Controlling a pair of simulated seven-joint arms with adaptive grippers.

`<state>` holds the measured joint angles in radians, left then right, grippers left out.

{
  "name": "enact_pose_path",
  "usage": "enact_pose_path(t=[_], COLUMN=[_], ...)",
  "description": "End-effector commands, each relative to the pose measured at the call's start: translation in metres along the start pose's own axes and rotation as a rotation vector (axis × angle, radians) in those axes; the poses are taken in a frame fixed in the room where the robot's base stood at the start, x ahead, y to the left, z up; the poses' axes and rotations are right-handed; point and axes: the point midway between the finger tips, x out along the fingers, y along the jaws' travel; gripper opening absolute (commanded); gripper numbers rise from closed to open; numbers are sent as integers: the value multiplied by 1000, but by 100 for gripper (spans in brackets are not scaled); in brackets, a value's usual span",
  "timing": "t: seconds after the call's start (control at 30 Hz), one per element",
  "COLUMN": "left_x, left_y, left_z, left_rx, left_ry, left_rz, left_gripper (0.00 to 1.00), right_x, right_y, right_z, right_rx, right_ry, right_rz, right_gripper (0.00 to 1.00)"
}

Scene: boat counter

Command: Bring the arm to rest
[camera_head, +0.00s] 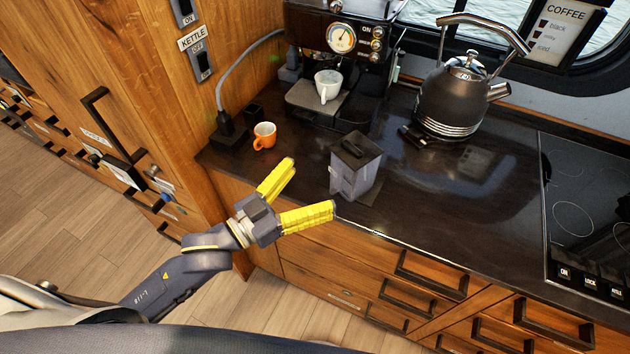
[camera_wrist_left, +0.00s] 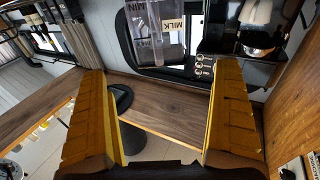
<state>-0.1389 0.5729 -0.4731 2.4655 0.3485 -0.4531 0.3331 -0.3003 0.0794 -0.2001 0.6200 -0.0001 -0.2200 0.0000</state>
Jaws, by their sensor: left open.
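My left gripper (camera_head: 305,192) has yellow fingers spread wide apart with nothing between them. It is in front of the dark counter (camera_head: 440,210), near its left front edge. In the left wrist view both yellow fingers of the left gripper (camera_wrist_left: 160,120) show, with a wide empty gap between them. My left arm comes in from the lower left of the head view. My right gripper is not in view.
A grey lidded container (camera_head: 355,170) stands near the counter edge, close to the fingers.

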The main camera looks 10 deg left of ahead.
Motion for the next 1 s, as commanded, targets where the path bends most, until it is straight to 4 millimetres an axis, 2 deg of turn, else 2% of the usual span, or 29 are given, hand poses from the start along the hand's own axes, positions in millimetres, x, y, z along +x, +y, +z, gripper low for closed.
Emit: enact_pose_path(t=[0.43, 0.57, 0.67, 0.77, 0.87, 1.0], left_x=[0, -2, -8, -24, -52, -105], left_y=[0, -4, -16, -33, -53, -74], left_z=[0, 10, 32, 64, 101, 147], left_rx=[1, 28, 89, 177, 266, 364], left_ry=[-1, -35, -115, -250, -425, -686], left_rz=[-1, -36, -111, -219, -332, -457], left_gripper=[98, 98, 98, 98, 98, 98], right_x=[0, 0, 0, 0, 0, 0], right_y=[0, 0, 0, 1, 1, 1], right_z=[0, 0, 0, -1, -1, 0], right_rx=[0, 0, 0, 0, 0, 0], right_ry=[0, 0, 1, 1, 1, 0], right_rz=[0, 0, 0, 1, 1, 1], right_gripper=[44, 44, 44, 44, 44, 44])
